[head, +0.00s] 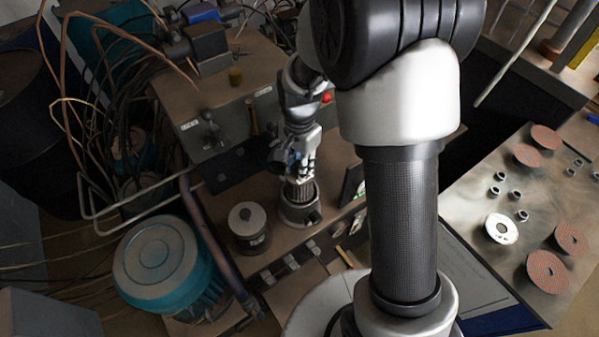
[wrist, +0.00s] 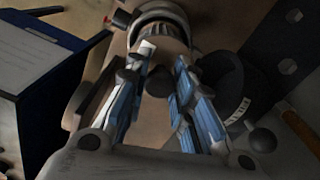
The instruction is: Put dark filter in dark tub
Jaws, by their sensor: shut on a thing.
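My gripper (head: 299,170) reaches down at the middle of the bench in the head view and is shut on a dark ribbed filter (head: 299,190). The filter is upright, right above or partly inside a round grey-rimmed tub (head: 301,213); I cannot tell whether it touches the tub's bottom. To the left stands a dark round canister (head: 250,236) with a pale top and a small knob.
A teal drum (head: 160,262) stands at the front left beside a bent pipe. A grey control box (head: 225,125) is behind the gripper. A table (head: 465,195) at the right carries reddish discs, a white disc and several small metal collars. Loose cables crowd the left.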

